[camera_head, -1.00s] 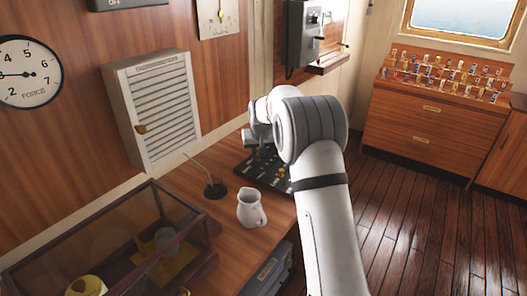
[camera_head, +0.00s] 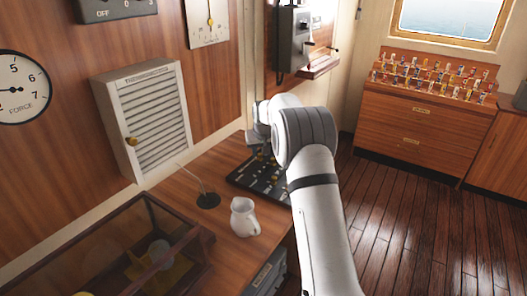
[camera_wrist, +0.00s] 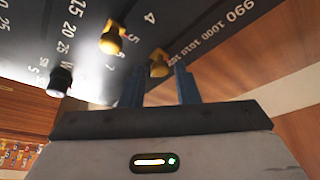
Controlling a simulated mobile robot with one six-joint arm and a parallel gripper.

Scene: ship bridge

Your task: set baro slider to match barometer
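The black slider board (camera_head: 245,184) lies on the wooden desk and fills the upper part of the wrist view (camera_wrist: 60,30). A scale marked 990, 1000, 1010 runs toward the right there. A brass knob (camera_wrist: 158,65), apparently the baro slider, sits near that scale's lower end. My gripper (camera_wrist: 158,82) has its two blue fingers apart, with the knob between or just beyond their tips; contact is unclear. My arm hides the fingers in the head view. No readable barometer shows; a wall plate with a brass pointer (camera_head: 210,18) is cut off at the top.
Another brass knob (camera_wrist: 111,38) and a black one (camera_wrist: 60,82) are on the board left of my fingers. A white jug (camera_head: 243,217) and a dark round stand (camera_head: 208,200) are on the desk, beside a glass case (camera_head: 150,250). A louvred box (camera_head: 150,120) hangs on the wall.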

